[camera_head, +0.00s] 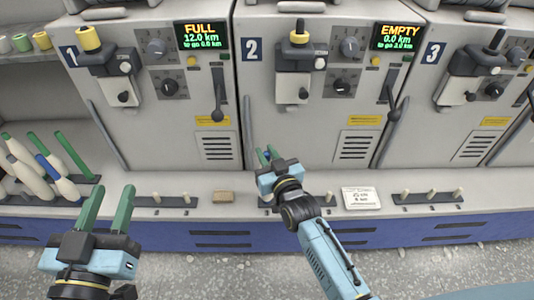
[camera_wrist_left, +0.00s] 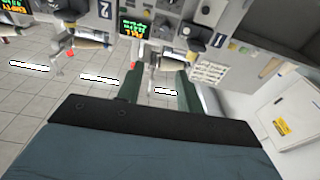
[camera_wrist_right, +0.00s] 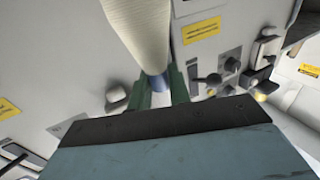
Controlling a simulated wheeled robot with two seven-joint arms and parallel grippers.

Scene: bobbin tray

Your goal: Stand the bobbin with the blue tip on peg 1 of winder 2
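In the head view my right gripper (camera_head: 267,153) is in front of winder 2 (camera_head: 305,125), low over the ledge. In the right wrist view a cream bobbin (camera_wrist_right: 137,25) has its blue tip (camera_wrist_right: 155,82) between the green fingers, which look closed on it. In the head view my gripper hides most of this bobbin, and I cannot tell whether it is on a peg. Peg 1 of winder 2 is hidden or unclear behind the gripper. My left gripper (camera_head: 112,190) is open and empty at the lower left.
A rack at the left holds several cream bobbins, including another blue-tipped one (camera_head: 45,164). Pegs of winder 1 (camera_head: 155,197) and winder 3 (camera_head: 457,193) stand bare on the ledge.

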